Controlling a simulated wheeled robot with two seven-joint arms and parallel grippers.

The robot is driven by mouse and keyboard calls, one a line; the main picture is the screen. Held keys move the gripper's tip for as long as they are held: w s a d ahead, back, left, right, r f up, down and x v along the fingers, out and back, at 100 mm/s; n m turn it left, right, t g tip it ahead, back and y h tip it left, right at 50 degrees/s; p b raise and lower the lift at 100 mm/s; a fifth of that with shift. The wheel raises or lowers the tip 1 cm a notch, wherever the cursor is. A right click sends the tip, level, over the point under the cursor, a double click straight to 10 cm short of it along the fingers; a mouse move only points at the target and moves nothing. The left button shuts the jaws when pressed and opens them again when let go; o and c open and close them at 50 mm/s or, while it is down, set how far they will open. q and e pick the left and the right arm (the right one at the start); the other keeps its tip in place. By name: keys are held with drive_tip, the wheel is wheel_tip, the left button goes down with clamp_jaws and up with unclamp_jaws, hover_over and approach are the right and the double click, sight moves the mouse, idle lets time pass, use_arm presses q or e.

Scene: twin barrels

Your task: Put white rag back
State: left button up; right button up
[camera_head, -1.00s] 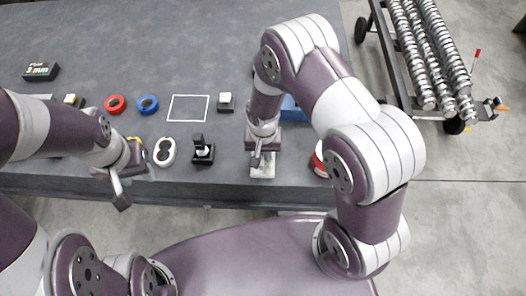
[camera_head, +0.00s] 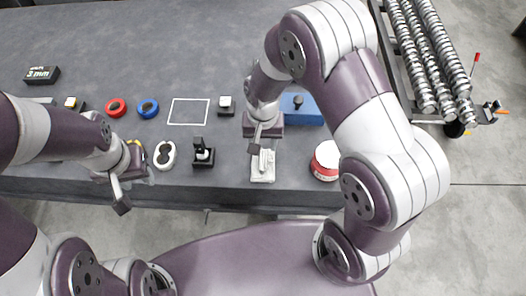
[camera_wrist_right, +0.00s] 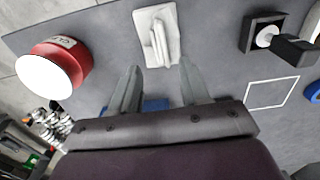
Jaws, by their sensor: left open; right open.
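The white rag (camera_head: 265,160) lies folded on a white rectangular pad (camera_head: 262,179) near the table's front edge. In the right wrist view the rag (camera_wrist_right: 159,42) also lies on the pad (camera_wrist_right: 142,22), just beyond my fingertips. My right gripper (camera_head: 262,146) is open and hangs over the far end of the rag in the head view. Its fingers (camera_wrist_right: 160,68) are spread with nothing between them in the wrist view. My left gripper (camera_head: 121,190) is open at the table's front left, away from the rag.
A red-and-white tin (camera_head: 325,160) stands right of the pad. A blue block (camera_head: 301,110) is behind it. Red tape (camera_head: 116,107), blue tape (camera_head: 147,107) and a white square outline (camera_head: 188,111) lie farther back.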

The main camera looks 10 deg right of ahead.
drive_tip(key=s+d+r+n+t, duration=0.1)
drive_tip(key=s+d+r+n, duration=0.2)
drive_tip(key=s+d+r, duration=0.4)
wheel_tip(320, 180, up, 4)
drive_tip(key=shift+s+d+f, duration=0.1)
drive_tip(key=shift+s+d, duration=0.1)
drive_tip(key=shift+s, duration=0.55)
